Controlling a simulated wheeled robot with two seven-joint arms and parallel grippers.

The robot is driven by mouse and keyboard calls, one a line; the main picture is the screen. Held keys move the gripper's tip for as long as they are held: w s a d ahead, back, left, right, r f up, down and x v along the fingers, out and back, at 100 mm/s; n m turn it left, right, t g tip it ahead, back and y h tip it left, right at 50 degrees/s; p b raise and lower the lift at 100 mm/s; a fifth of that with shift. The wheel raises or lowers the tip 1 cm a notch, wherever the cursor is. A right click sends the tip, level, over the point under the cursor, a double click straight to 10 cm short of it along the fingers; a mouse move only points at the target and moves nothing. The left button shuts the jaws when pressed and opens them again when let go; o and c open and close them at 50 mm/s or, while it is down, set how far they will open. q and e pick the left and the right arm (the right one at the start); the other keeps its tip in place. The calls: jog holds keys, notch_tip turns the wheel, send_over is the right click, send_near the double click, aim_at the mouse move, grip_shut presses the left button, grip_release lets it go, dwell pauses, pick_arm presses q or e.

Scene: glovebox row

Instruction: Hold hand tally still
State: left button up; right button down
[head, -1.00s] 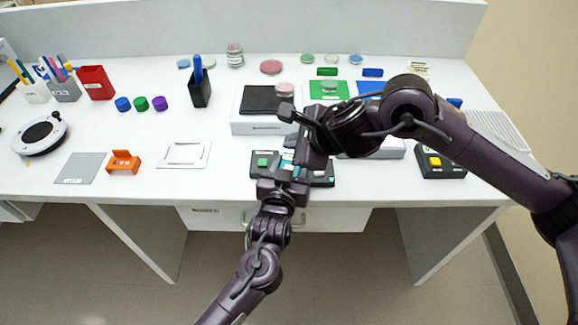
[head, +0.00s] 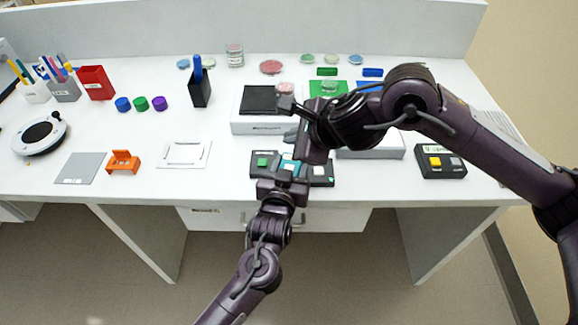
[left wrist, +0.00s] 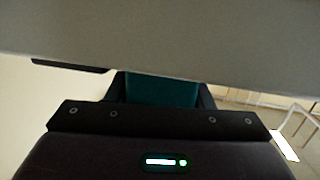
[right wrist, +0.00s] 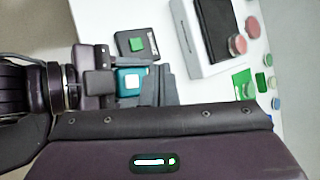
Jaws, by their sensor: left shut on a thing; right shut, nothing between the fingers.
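The hand tally (head: 289,167) is a small teal body with a pale square button on top. It shows more clearly in the right wrist view (right wrist: 130,82). My left gripper (head: 283,180) is shut on it and holds it near the front edge of the worktop; whether it touches the surface cannot be told. In the left wrist view, the teal body (left wrist: 160,90) sits between the dark fingers. My right gripper (head: 291,138) is shut and empty, its fingertips close beside the tally. In the right wrist view, these grey fingers (right wrist: 158,88) partly cover the tally's side.
A black box with a green button (head: 263,162) sits just left of the tally. A black box with a yellow button (head: 440,161) stands right. Behind is a white box with a black pad (head: 262,99). An orange stand (head: 123,162) and white frame (head: 185,154) lie left.

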notch_tip(320, 180, up, 2)
jog(key=shift+r, duration=0.2)
jog(key=shift+f, duration=0.1)
jog(key=shift+f, duration=4.35)
jog(key=shift+f, duration=0.4)
jog(key=shift+f, duration=0.4)
jog(key=shift+r, duration=0.85)
